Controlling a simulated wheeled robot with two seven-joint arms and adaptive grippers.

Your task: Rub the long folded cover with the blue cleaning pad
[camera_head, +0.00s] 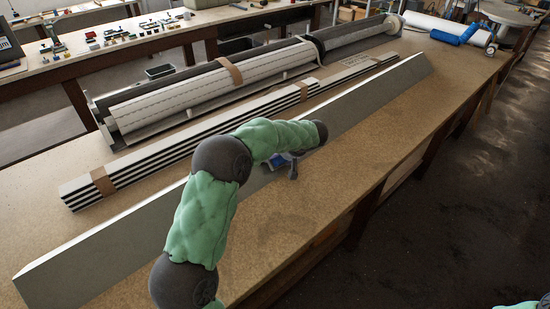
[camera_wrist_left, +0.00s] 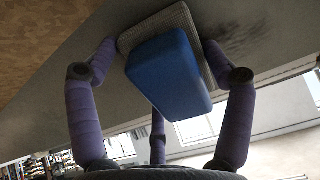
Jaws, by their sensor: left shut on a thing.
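The long folded cover (camera_head: 350,115) is a long grey piece running diagonally along the workbench, with its tall side facing me. My left gripper (camera_head: 287,163) is at about its middle, partly hidden by my green arm. It is shut on the blue cleaning pad (camera_head: 277,161), of which only a small part shows there. In the left wrist view the fingers are around the blue pad (camera_wrist_left: 168,75), whose grey textured face is toward the grey cover surface (camera_wrist_left: 270,25). The pad is against or very near it; I cannot tell which. A dark smudge shows beside the pad. My right gripper is out of view.
Behind the cover lie a strapped stack of striped profiles (camera_head: 205,143) and a roller shutter assembly (camera_head: 205,92). Blue rolls (camera_head: 468,33) lie at the far end of the workbench (camera_head: 400,145). The bench strip in front of the cover is clear.

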